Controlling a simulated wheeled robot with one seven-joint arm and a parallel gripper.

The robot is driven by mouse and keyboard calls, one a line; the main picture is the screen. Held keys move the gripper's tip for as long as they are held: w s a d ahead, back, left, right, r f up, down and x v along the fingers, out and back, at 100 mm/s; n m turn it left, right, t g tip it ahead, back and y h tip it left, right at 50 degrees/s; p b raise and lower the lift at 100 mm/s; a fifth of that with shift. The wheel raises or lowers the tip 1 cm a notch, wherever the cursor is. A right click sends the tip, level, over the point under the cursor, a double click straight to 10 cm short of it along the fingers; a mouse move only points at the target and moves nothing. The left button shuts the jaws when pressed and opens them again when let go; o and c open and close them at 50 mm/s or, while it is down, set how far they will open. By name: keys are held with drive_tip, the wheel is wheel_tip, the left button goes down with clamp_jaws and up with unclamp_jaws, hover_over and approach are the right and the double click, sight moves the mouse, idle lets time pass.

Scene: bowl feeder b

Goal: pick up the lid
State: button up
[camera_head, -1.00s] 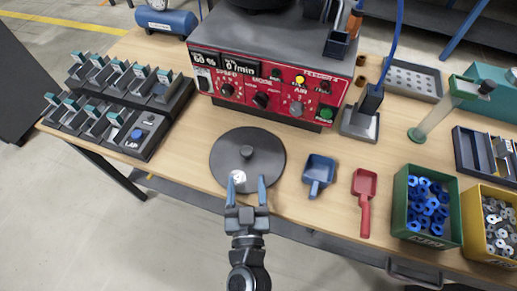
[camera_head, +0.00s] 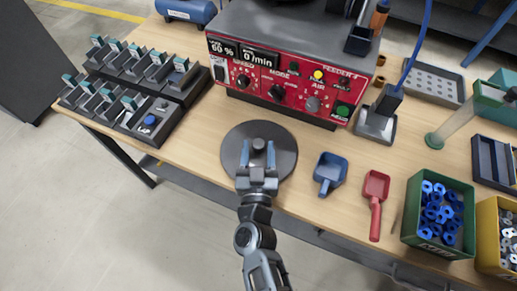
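The lid (camera_head: 284,160) is a dark grey round disc with a small knob in its middle. It lies flat on the wooden table, in front of the red feeder. My gripper (camera_head: 257,152) is over the lid, with its two bluish fingers apart on the left and right of the knob (camera_head: 259,145). I cannot tell whether the fingers touch the knob or how high they are above the lid. The near part of the lid is hidden under my gripper.
The red feeder panel (camera_head: 290,86) stands behind the lid. A blue scoop (camera_head: 329,172) and a red scoop (camera_head: 375,188) lie to the right. A green bin (camera_head: 429,243) of blue parts is further right. A dark rack (camera_head: 169,121) stands at the left.

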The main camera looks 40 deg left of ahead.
clamp_jaws()
drive_tip(key=shift+r, duration=0.1)
idle(0.4)
